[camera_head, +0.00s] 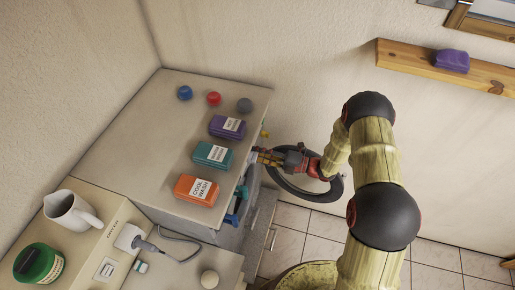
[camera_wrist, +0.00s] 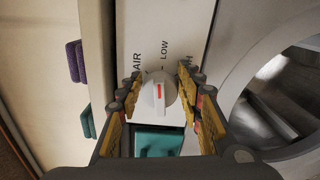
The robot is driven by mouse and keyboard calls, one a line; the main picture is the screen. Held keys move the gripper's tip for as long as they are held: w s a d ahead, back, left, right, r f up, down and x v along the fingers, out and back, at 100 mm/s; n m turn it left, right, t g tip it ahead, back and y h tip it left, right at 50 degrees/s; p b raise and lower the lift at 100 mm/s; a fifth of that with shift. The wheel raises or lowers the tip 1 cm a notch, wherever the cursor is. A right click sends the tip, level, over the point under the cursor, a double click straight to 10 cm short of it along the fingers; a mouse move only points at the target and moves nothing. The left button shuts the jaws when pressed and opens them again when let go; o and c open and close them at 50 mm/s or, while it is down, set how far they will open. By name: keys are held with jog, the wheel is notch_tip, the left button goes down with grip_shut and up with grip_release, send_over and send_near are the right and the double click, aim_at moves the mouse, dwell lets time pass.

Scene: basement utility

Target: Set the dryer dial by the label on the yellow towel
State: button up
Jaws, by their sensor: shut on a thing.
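The dial (camera_wrist: 158,100) is a pale round knob with a raised bar and a red mark, on the white front panel (camera_wrist: 180,22). AIR and LOW are printed above it; a third word is mostly hidden by the right finger, only an H showing. The red mark runs roughly up the picture, toward LOW. My gripper (camera_wrist: 160,88) is shut on the dial, a finger on each side; in the head view it reaches the machine's front (camera_head: 262,157). No yellow towel is clearly visible. Purple (camera_head: 227,127), teal (camera_head: 205,158) and orange (camera_head: 190,195) labelled folded pieces lie on top; the orange one reads COOL WASH.
A round door (camera_wrist: 235,110) is right of the panel, and a teal patch (camera_wrist: 158,142) is below the dial. Blue (camera_head: 184,92), red (camera_head: 213,98) and grey (camera_head: 245,105) balls sit at the back of the top. A white jug (camera_head: 70,213) and green tin (camera_head: 38,264) stand left.

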jog(key=m+p, duration=0.1)
jog(key=m, duration=0.1)
jog(key=m+p, duration=0.1)
jog(key=m, duration=0.2)
jog(key=shift+f+m+p, duration=0.3)
jog(key=shift+p, duration=0.1)
jog(key=m, duration=0.2)
jog(key=m+p, duration=0.1)
jog(key=m, duration=0.1)
jog(key=shift+s+f+m+p, duration=0.15)
jog(key=shift+f+m+p, duration=0.15)
jog(key=shift+f+m, duration=0.1)
jog(key=shift+m, duration=0.3)
jog(key=o, duration=1.2)
jog(key=shift+s+a+f, duration=0.1)
jog(key=v, duration=1.2)
